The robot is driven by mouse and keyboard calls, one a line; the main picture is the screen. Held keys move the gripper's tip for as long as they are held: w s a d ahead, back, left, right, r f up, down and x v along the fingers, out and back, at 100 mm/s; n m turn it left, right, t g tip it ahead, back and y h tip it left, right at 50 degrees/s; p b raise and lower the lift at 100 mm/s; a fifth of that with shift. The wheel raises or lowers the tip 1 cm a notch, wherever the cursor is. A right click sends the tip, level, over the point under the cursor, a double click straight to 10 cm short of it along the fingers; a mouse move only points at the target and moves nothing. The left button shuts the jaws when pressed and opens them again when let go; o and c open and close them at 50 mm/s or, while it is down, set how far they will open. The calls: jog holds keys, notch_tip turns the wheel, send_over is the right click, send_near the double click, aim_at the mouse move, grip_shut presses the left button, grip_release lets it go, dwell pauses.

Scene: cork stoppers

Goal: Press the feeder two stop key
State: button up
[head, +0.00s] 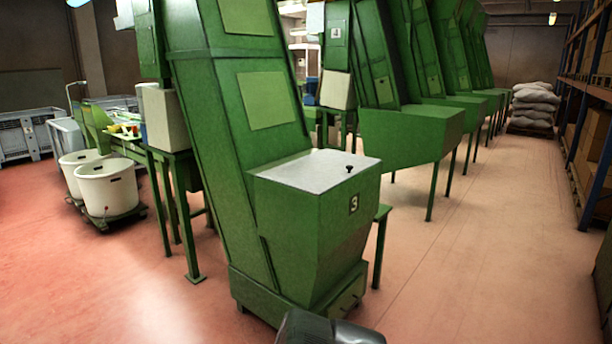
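No stop key or label for feeder two can be made out in the head view. The nearest green feeder (315,215) carries a "3" on its front and has a pale lid with a small black knob (349,169). A grey box (163,116) is on the green frame to its left, with no keys readable on it. Another pale box (336,90) is below a "4" sign (337,32) further back. A dark rounded part at the bottom edge may be my arm. My gripper's fingers are not in view.
Two white tubs (107,182) stand on a dolly at the left, with grey crates (28,135) behind. More green feeders (412,128) recede to the right. Sacks (534,104) are stacked at the back. Shelving (585,130) lines the right. The floor is clear at front left and right.

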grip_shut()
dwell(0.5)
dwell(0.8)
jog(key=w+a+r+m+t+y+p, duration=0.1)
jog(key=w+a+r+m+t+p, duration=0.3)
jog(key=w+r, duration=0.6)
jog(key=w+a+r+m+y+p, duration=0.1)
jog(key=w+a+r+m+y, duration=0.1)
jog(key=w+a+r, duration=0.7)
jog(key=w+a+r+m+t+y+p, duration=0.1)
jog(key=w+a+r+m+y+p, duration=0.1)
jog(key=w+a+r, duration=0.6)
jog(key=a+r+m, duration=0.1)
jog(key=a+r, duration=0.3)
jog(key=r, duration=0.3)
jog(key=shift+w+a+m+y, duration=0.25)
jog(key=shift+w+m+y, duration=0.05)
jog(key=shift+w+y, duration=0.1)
